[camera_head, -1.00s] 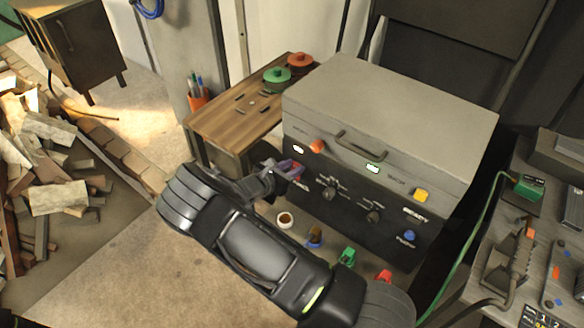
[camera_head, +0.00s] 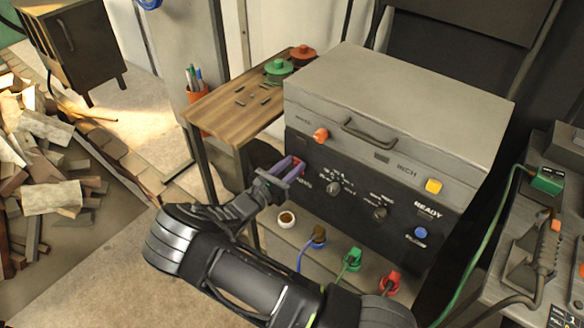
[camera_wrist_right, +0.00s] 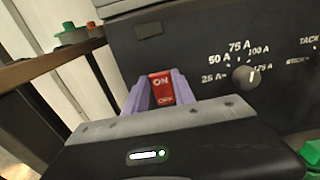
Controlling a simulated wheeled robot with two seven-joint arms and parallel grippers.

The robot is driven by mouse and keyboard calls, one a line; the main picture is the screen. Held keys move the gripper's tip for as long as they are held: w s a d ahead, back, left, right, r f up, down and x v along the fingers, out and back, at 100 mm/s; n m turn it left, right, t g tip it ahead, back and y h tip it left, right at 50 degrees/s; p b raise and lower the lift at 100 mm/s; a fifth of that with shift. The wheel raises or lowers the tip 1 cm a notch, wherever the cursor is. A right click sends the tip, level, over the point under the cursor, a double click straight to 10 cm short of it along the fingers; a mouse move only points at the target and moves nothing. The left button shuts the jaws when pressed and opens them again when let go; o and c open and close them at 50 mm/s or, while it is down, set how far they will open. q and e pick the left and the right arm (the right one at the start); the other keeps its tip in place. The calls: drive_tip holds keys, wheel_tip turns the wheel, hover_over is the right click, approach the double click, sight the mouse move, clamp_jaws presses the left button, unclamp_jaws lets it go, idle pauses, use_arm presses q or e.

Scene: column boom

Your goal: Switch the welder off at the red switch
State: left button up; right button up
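The welder (camera_head: 400,95) is a grey box with a black front panel. Its red switch (camera_wrist_right: 161,88), marked ON at the top and OFF at the bottom, sits at the panel's left. My right gripper (camera_head: 296,168) is at the switch, its two purple fingers apart. In the right wrist view the fingers (camera_wrist_right: 161,92) flank the red switch. I cannot tell whether they touch it. My left gripper is out of view.
A wooden side table (camera_head: 235,112) with green and red lidded pots stands left of the welder. A workbench (camera_head: 510,270) with tools is at the right.

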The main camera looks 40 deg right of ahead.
drive_tip(key=o, duration=0.5)
drive_tip(key=shift+c, duration=0.2)
drive_tip(key=shift+a, duration=0.15)
drive_tip(key=b+v, duration=0.1)
drive_tip(key=v, duration=0.6)
drive_tip(key=shift+a, duration=0.25)
drive_tip(key=shift+s+f, duration=0.1)
